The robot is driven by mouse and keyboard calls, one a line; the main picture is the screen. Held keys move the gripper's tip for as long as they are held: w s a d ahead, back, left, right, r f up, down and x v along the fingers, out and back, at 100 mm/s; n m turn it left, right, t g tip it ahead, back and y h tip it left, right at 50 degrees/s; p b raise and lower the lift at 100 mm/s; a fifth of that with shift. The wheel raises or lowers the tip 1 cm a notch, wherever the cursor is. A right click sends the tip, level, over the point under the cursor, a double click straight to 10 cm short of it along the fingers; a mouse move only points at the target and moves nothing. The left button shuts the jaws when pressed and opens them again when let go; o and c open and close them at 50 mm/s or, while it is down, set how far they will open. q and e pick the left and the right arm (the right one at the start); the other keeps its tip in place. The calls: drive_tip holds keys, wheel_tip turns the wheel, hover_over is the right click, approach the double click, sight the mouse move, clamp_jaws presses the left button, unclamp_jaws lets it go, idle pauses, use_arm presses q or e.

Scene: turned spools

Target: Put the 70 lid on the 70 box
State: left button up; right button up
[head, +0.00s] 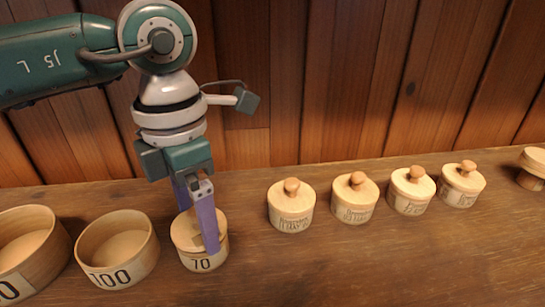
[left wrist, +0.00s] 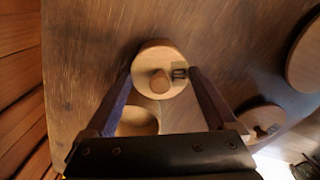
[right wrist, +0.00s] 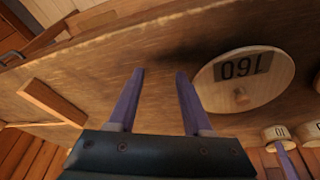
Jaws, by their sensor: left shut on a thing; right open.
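The 70 box (head: 204,264) stands upright on the wooden table in the head view, its number facing front. The 70 lid (head: 184,238) is directly over its mouth, level; I cannot tell whether a thin gap remains. My left gripper (head: 198,232) points down and is shut on the lid, one purple finger on each side. My right gripper (right wrist: 160,73) is open and empty above the table in the right wrist view.
The open 100 box (head: 119,273) stands close left, with a larger open box (head: 20,285) beyond it. Several knobbed, lidded boxes (head: 291,215) stand in a row to the right. A large 160 lid (right wrist: 275,82) lies beside my right gripper. Front right table is clear.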

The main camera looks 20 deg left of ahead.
use_arm(q)
drive_tip(key=shift+f, duration=0.2)
use_arm(e)
drive_tip(key=shift+f, duration=0.2)
use_arm(q)
drive_tip(key=o, duration=1)
use_arm(e)
drive_tip(key=shift+a, duration=0.1)
use_arm(q)
drive_tip(key=shift+r, duration=0.25)
use_arm(e)
drive_tip(key=shift+r, duration=0.2)
use_arm(q)
drive_tip(key=shift+r+p, duration=0.5)
drive_tip(key=shift+r, duration=0.05)
use_arm(e)
drive_tip(key=shift+r, duration=0.45)
use_arm(q)
drive_tip(key=shift+r+p, duration=2.85)
drive_tip(key=shift+r, duration=0.65)
use_arm(e)
drive_tip(key=shift+r, duration=2.85)
